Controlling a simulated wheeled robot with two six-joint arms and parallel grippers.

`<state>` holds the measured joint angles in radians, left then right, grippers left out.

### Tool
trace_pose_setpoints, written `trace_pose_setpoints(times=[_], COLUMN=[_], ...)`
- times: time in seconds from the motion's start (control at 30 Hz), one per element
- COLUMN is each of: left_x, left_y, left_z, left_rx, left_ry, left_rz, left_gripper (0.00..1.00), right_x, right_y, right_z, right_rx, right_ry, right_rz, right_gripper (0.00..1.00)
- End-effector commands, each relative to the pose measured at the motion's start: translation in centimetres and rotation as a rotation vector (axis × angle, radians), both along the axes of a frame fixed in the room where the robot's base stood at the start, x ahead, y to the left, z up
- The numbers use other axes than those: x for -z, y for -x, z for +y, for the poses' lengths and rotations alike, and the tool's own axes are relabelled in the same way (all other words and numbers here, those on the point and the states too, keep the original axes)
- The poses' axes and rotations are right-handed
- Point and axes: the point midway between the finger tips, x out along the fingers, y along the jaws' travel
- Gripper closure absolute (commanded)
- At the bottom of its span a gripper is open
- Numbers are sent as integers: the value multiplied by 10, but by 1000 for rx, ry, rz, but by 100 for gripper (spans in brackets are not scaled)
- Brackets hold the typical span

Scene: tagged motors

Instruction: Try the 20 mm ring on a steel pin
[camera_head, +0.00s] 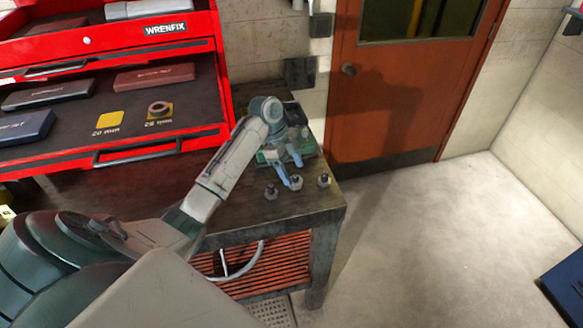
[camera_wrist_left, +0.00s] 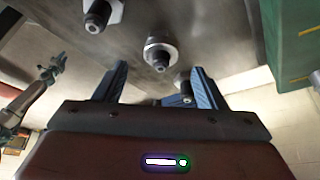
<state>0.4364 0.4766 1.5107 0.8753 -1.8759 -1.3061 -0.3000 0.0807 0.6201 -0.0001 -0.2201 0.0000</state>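Several short steel pins stand near the bench corner. In the head view, one pin (camera_head: 271,191) is left of my left gripper (camera_head: 292,172) and another (camera_head: 324,180) is right of it. My left gripper is open over the bench, its blue fingers pointing down. In the left wrist view, its fingers (camera_wrist_left: 160,92) are apart with nothing gripped. A pin (camera_wrist_left: 160,54) just beyond them has a round silver collar; I cannot tell whether this is the 20 mm ring. The yellow 20 mm label (camera_head: 109,119) is bare. A ring (camera_head: 160,109) sits on the 26 mm label.
The red tool chest (camera_head: 215,85) has its drawer open at the left. A green object (camera_head: 305,148) lies behind my gripper. The bench (camera_head: 240,208) ends just right of the pins. In the left wrist view, a small arm-like shape (camera_wrist_left: 50,72) shows at the left.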

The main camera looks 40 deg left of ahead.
Motion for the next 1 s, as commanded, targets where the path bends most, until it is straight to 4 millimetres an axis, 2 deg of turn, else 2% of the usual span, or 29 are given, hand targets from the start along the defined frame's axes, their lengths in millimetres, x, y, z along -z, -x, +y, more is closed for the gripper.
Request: trace_pose_setpoints(times=[0.17,0.27,0.5,0.63,0.8,1.0], left_x=[-1,-10,-46,-62,-69,-69], left_y=[0,0,3,3,4,4], left_z=[1,5,21,26,28,28], left_rx=[0,1,0,-1,1,0], left_ry=[-1,-2,-3,-1,0,0], left_rz=[-1,-3,-4,-2,0,0], left_gripper=[36,36,36,36,36,36], right_x=[2,7,21,23,24,23], right_y=[0,0,0,0,0,0], right_z=[2,2,2,2,2,2], right_rx=[1,1,1,1,1,1], right_ry=[-2,-2,-2,-2,-2,-2], right_rz=[0,0,0,0,0,0], right_gripper=[64,64,64,64,64,64])
